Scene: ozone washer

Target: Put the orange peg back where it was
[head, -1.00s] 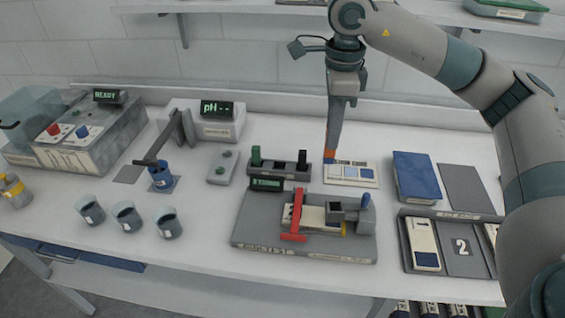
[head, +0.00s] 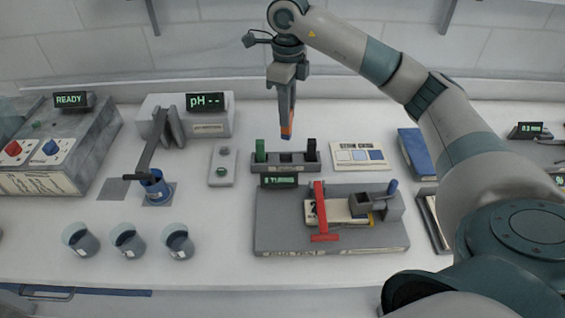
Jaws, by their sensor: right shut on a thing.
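My right gripper (head: 287,122) points straight down and is shut on the orange peg (head: 287,132). Only a small orange part of the peg shows at the fingertips. The peg is over the dark peg rack (head: 286,168), around its middle. In the rack, a green peg (head: 261,150) stands at the left end and a black peg (head: 311,149) at the right end. Between them the rack shows no standing peg. Whether the orange peg touches the rack cannot be told. My left gripper is out of view.
In front of the rack are a small display (head: 280,181) and a grey test fixture (head: 285,235) with a red handle (head: 319,205). A grey button box (head: 223,165) is to the left. Several cups stand at front left.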

